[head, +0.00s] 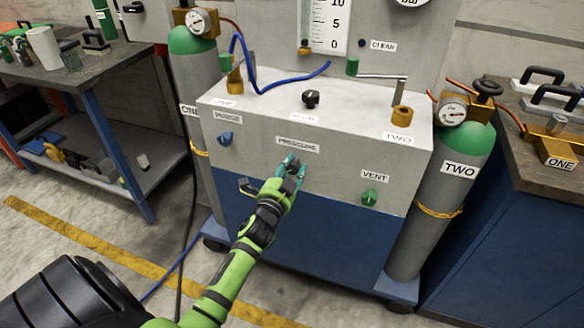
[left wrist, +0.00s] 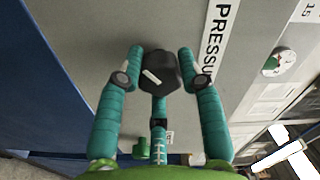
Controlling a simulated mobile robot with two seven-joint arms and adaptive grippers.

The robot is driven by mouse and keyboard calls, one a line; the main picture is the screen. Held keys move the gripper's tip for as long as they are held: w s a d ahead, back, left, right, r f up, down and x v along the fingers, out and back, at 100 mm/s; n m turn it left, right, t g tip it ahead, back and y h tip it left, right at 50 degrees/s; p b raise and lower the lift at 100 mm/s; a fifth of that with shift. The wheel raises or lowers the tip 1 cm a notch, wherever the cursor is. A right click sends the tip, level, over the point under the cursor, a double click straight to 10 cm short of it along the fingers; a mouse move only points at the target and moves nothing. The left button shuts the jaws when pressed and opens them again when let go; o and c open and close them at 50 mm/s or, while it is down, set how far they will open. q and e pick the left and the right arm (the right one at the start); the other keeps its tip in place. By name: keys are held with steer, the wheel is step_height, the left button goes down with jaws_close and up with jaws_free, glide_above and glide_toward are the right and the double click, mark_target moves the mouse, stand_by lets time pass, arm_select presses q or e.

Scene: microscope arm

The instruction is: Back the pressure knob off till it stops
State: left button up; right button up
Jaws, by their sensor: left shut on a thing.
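The pressure knob (left wrist: 157,74) is black with a white pointer mark and sits on the grey front panel below the PRESSURE label (head: 298,145). My left gripper (head: 291,168) reaches the panel there and hides the knob in the head view. In the left wrist view its teal fingers (left wrist: 158,85) are shut on the knob, one on each side, with a third finger beneath it. The label also shows in the left wrist view (left wrist: 220,40), partly cut by a finger. My right gripper is not in view.
A blue knob (head: 226,138) under PURGE and a green knob (head: 369,197) under VENT flank the spot. Cylinders ONE (head: 196,85) and TWO (head: 447,185) stand at either side of the cart. A black knob (head: 310,98) stands on the top.

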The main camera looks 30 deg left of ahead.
arm_select(q)
steer(key=shift+a+r+n, duration=0.2)
steer(key=shift+a+n, duration=0.05)
steer(key=shift+n, duration=0.25)
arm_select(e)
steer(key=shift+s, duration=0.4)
arm_select(q)
steer(key=o, duration=1.1)
steer(key=shift+f, duration=0.1)
steer(key=shift+o, duration=0.2)
steer(key=shift+f, duration=0.1)
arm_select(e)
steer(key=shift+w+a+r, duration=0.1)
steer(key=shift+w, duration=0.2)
arm_select(q)
steer(key=shift+d, duration=0.1)
steer(key=v, duration=1.2)
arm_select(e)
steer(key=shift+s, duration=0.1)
